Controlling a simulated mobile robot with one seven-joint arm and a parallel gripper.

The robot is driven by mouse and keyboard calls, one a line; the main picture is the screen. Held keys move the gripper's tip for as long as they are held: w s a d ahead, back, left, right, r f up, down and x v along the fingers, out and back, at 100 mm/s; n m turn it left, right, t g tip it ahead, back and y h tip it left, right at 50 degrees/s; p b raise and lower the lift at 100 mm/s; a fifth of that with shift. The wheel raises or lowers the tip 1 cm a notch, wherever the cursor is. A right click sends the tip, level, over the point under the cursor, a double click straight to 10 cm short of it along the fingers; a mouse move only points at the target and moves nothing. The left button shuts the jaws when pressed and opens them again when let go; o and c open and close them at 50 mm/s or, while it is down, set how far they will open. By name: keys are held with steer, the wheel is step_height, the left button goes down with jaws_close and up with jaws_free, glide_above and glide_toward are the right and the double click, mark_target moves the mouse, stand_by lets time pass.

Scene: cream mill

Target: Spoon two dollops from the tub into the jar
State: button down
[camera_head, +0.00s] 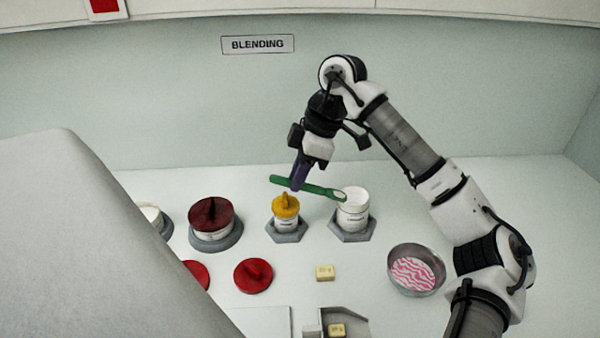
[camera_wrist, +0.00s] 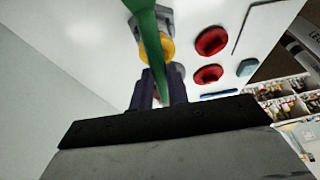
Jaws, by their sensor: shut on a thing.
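My gripper (camera_head: 299,172) is shut on the handle of a green spoon (camera_head: 303,187) above the counter. In the wrist view the spoon (camera_wrist: 144,32) runs up from between my fingers (camera_wrist: 160,90). The spoon's bowl points right, at the upper left edge of a white labelled jar (camera_head: 353,219) with a pale top. The bowl looks white inside; I cannot tell whether it touches the rim. The jar stands in a grey hexagonal holder. An open tub (camera_head: 149,212) with pale contents stands at the far left, partly hidden by a grey shape in front.
A yellow-lidded jar (camera_head: 286,208) stands below the spoon, and a dark-red-lidded tub (camera_head: 211,217) farther left. Red lids (camera_head: 253,276) lie in front. A pale yellow block (camera_head: 325,272) and a round dish (camera_head: 418,285) with a pink pattern are at the front right.

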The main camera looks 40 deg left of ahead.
steer(key=shift+r, duration=0.1)
stand_by(0.4)
steer(key=shift+r+p, duration=2.35)
steer(key=shift+r, duration=0.6)
steer(key=shift+a, duration=0.1)
